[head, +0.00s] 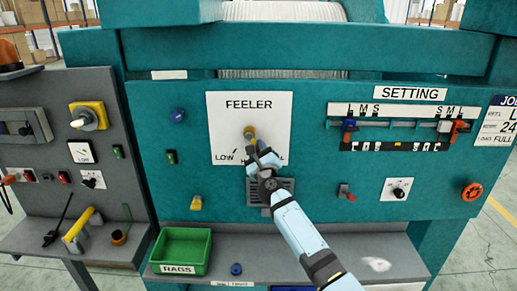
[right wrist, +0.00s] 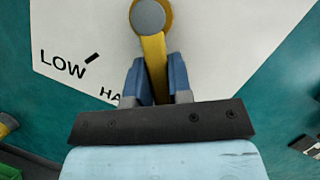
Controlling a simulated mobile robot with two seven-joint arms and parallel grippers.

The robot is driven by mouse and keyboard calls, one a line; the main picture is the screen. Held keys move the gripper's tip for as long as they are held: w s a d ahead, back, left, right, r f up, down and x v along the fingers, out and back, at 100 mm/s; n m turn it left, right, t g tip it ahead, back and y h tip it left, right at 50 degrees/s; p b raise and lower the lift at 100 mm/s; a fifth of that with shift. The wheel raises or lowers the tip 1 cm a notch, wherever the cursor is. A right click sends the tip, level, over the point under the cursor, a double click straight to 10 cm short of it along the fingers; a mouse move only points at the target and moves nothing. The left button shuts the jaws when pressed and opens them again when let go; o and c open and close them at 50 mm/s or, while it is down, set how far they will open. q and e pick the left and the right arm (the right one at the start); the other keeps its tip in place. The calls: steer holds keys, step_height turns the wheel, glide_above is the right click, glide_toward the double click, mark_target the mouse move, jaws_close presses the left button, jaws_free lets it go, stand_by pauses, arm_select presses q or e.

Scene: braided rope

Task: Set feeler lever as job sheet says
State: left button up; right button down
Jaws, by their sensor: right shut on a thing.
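The yellow feeler lever (head: 249,132) hangs from its pivot on the white FEELER plate (head: 225,125) of the teal machine. It points down and slightly right. In the right wrist view the lever (right wrist: 153,55) runs from a round grey pivot cap down between the blue fingers. My right gripper (head: 258,150) is shut on the lever's lower part. LOW shows left of the lever; the other scale words are partly hidden by the gripper. The job sheet (head: 503,115) is cut off at the right edge, so only part of its text shows. My left gripper is out of view.
The SETTING panel (head: 408,118) with sliders is to the right. A green RAGS bin (head: 181,250) stands on the lower shelf. A grey side panel (head: 50,150) is at left.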

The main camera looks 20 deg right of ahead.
steer(key=c, duration=1)
jaws_free()
steer(key=shift+c, duration=0.2)
steer(key=shift+s, duration=0.15)
steer(key=v, duration=1.3)
steer(key=shift+s, duration=0.3)
steer(key=shift+f, duration=0.25)
steer(key=s+f+n+g+y, duration=0.2)
steer(key=s+f+n+g, duration=0.3)
steer(key=s+f+n, duration=0.9)
steer(key=s+f+n+g+y, duration=0.2)
steer(key=s+f+n+g, duration=0.3)
steer(key=s+f+n, duration=1)
steer(key=s+n, duration=0.3)
steer(key=s, duration=0.5)
steer(key=shift+a+g, duration=0.3)
